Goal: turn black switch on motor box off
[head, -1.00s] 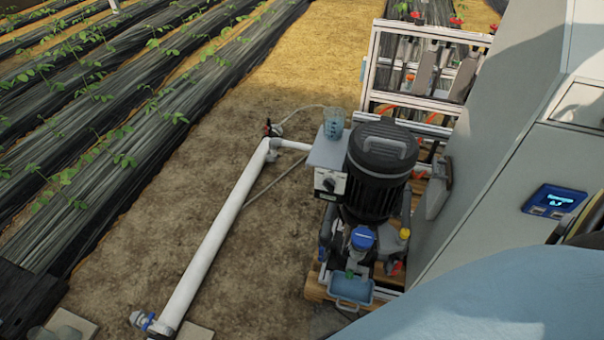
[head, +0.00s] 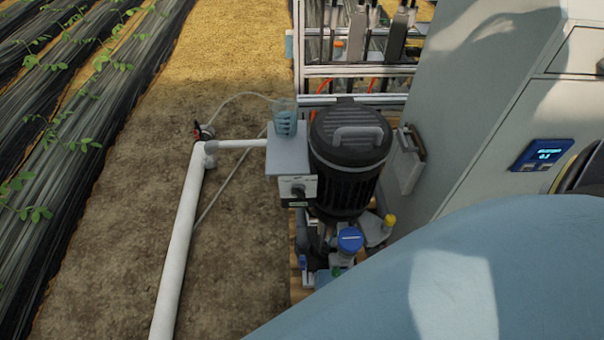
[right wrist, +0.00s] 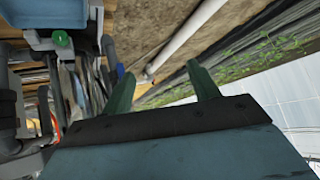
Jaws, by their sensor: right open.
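The motor box (head: 290,160) is a light grey box on the left side of the black ribbed motor (head: 345,165) in the head view. The black switch (head: 298,191) is a small dark knob on the box's white front face; its exact setting is too small to read. My right gripper (right wrist: 162,85) shows in the right wrist view with its two green fingers spread apart and nothing between them. The motor box and switch cannot be made out in that view. My left gripper is in neither view.
A clear cup (head: 285,118) stands on top of the motor box. A white pipe (head: 180,245) runs along the soil to the left. A large grey cabinet (head: 480,110) stands to the right. A blue-capped fitting (head: 350,240) is below the motor. Bare soil lies in front.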

